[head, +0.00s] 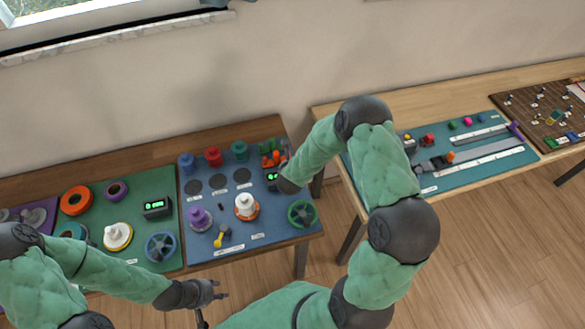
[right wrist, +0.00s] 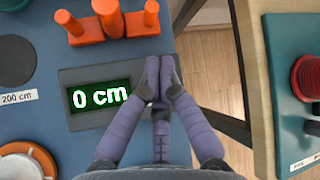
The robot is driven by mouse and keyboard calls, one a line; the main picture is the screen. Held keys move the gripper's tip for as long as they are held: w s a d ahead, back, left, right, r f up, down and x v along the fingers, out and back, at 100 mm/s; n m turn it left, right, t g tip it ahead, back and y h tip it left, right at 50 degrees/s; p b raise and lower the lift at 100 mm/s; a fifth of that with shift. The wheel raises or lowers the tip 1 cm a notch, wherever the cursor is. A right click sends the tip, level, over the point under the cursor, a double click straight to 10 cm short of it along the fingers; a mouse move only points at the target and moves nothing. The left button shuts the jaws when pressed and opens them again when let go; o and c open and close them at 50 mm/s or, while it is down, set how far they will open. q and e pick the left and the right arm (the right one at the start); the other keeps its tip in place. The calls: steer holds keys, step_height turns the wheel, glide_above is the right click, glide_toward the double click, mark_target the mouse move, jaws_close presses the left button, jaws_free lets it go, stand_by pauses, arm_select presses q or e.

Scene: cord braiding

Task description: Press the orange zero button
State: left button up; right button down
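A dark grey display box (right wrist: 72,122) with a green-lit screen reading "0 cm" (right wrist: 100,96) lies on the blue mat. In the head view its screen (head: 271,176) shows beside my right forearm's end. I see no orange button on the box; its right part is covered by my right gripper. My right gripper (right wrist: 159,75) has its two fingertips together over the right side of the box, with nothing seen between them. I cannot tell whether they touch it. My left gripper (head: 216,291) is empty, its fingers apart, in front of the table edge.
An orange peg rack (right wrist: 110,30) stands just behind the box. The blue mat (head: 265,228) also holds a white spool (head: 246,204), a purple spool (head: 199,216) and a green wheel (head: 302,213). A green mat (head: 138,187) with another display (head: 157,207) lies left. A gap separates the right table (head: 440,105).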

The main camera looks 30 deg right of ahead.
steer(key=shift+r, duration=0.1)
steer(key=shift+r+p, duration=0.35)
steer(key=shift+r, duration=0.3)
steer(key=shift+r+p, duration=1.6)
steer(key=shift+r, duration=0.95)
steer(key=shift+f, duration=0.1)
